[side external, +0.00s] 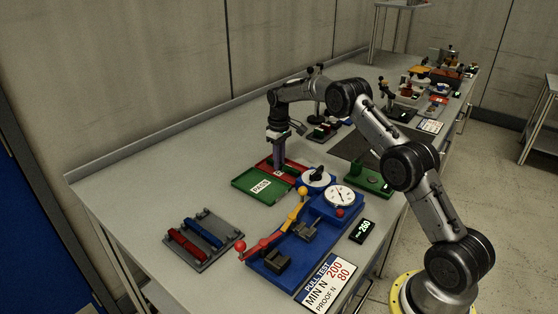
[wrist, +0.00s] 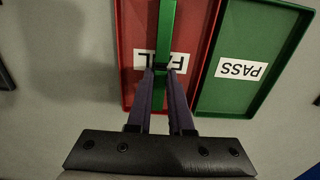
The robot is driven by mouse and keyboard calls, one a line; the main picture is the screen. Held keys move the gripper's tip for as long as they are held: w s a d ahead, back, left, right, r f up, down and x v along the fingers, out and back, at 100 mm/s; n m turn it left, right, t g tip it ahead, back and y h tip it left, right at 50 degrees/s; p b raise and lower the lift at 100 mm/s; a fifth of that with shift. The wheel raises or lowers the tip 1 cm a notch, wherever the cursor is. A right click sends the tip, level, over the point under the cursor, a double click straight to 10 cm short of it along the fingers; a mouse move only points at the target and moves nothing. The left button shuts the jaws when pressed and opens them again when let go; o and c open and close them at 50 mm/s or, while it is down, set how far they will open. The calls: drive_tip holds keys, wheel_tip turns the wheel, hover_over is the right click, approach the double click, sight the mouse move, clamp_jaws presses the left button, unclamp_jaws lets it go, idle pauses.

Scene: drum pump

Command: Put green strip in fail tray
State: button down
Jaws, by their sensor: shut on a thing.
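My gripper (wrist: 160,72) is shut on the green strip (wrist: 166,28), which runs lengthwise away from the jaws in the wrist view. The strip is over the red fail tray (wrist: 134,90) and covers part of its FAIL label. I cannot tell whether the strip touches the tray floor. In the side external view my gripper (side external: 279,167) points down at the red fail tray (side external: 296,168), and the strip is too small to make out there.
The green PASS tray (wrist: 214,100) stands right beside the fail tray. In the side external view a blue pull-test rig (side external: 268,262) with a dial is in front, and a grey rack (side external: 202,262) with red and blue strips lies at the left. Bare table lies left of the trays.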

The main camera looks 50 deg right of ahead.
idle(0.3)
drive_tip(key=shift+c, duration=2.1)
unclamp_jaws()
drive_tip(key=shift+r, duration=4)
